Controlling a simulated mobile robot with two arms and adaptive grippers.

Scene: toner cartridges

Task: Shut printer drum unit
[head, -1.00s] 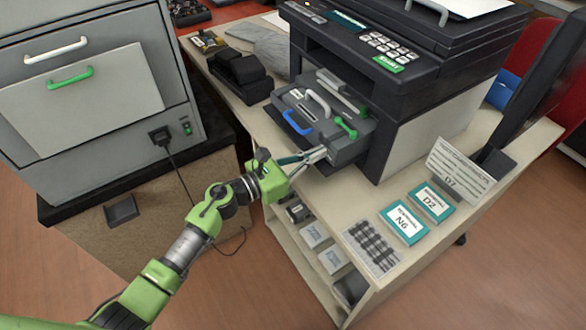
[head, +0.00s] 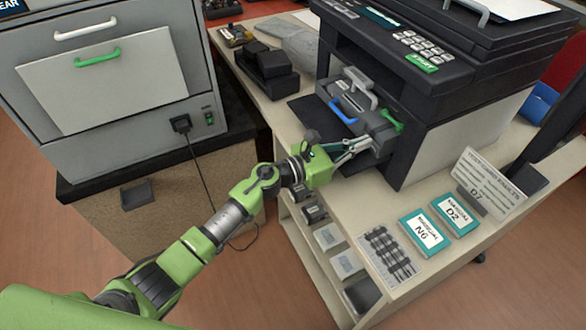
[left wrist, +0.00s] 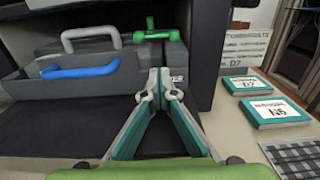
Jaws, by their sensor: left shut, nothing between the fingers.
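The printer (head: 440,100) stands on the beige desk. Its grey drum unit (head: 378,124) sits partly inside the front opening, its front end still showing outside the body. The unit has a grey handle, a blue handle (head: 342,113) and a green lever (head: 391,122). It also shows in the left wrist view (left wrist: 105,88). My left gripper (head: 368,143) is shut and empty, its fingertips against or very close to the unit's front face below the green lever; exact contact is unclear. In the left wrist view the fingertips (left wrist: 160,85) meet before the unit. My right gripper is out of view.
A dark flap (head: 312,117) lies open under the unit. A grey cabinet (head: 110,85) is at the left. Black parts (head: 266,70) lie behind.

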